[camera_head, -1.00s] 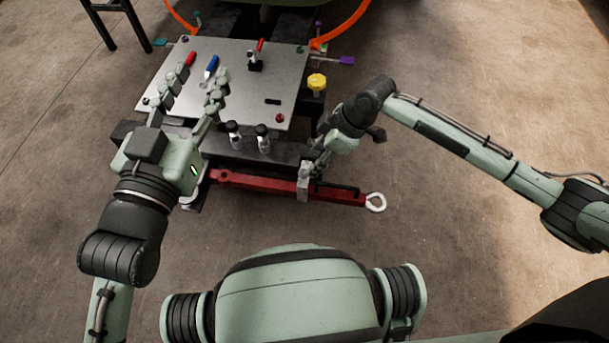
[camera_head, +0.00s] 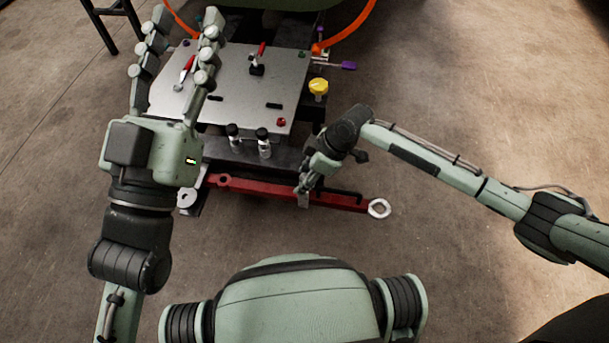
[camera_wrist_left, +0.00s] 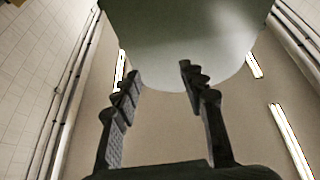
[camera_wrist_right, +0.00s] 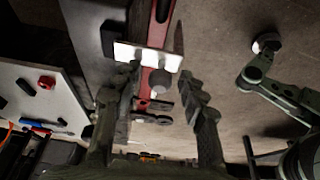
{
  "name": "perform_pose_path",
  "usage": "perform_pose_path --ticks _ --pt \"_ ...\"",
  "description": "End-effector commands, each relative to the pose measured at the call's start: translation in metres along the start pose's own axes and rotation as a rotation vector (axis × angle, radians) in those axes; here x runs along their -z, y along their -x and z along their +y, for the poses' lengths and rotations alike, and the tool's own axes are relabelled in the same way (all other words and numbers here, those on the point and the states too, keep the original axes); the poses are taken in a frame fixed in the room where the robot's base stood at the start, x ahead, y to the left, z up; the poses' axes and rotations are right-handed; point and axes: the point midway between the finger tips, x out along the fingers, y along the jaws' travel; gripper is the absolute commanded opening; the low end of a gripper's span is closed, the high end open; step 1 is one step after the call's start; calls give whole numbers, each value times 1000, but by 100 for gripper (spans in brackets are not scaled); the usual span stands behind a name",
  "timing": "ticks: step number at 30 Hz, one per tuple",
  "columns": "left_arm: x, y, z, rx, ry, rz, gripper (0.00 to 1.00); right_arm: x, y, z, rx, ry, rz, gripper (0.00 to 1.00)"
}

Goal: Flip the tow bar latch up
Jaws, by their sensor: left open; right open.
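The red tow bar (camera_head: 260,187) lies across the front of the plate stand, with a pale ring (camera_head: 380,208) at its right end. A white plate (camera_wrist_right: 148,57) and a round grey knob (camera_wrist_right: 160,80) sit on the bar in the right wrist view; I cannot tell which part is the latch. My right gripper (camera_head: 304,188) is open over the bar. In the right wrist view its fingers (camera_wrist_right: 158,88) are on either side of the knob, contact unclear. My left gripper (camera_head: 186,22) is open and empty, pointing up over the plate's left side.
The floor (camera_head: 460,110) on the right is clear.

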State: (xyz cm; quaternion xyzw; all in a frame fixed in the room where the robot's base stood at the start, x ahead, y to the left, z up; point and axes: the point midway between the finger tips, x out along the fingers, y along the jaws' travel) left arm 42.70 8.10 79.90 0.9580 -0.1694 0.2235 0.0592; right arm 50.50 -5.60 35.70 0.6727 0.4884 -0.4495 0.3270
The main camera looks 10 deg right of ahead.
Motion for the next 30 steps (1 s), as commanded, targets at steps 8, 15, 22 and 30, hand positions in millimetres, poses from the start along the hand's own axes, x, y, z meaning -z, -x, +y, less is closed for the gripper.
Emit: perform_pose_path --ticks 8,15,22,30 --pt "0 0 0 0 0 -1 42 0 0 0 0 0 0 14" --pt "0 0 0 0 1 -2 42 0 0 0 1 0 0 0" --pt "0 0 0 0 1 -2 42 0 1 0 4 -1 0 0" --pt "-12 2 2 -2 4 -94 42 4 6 4 74 -31 1 0"
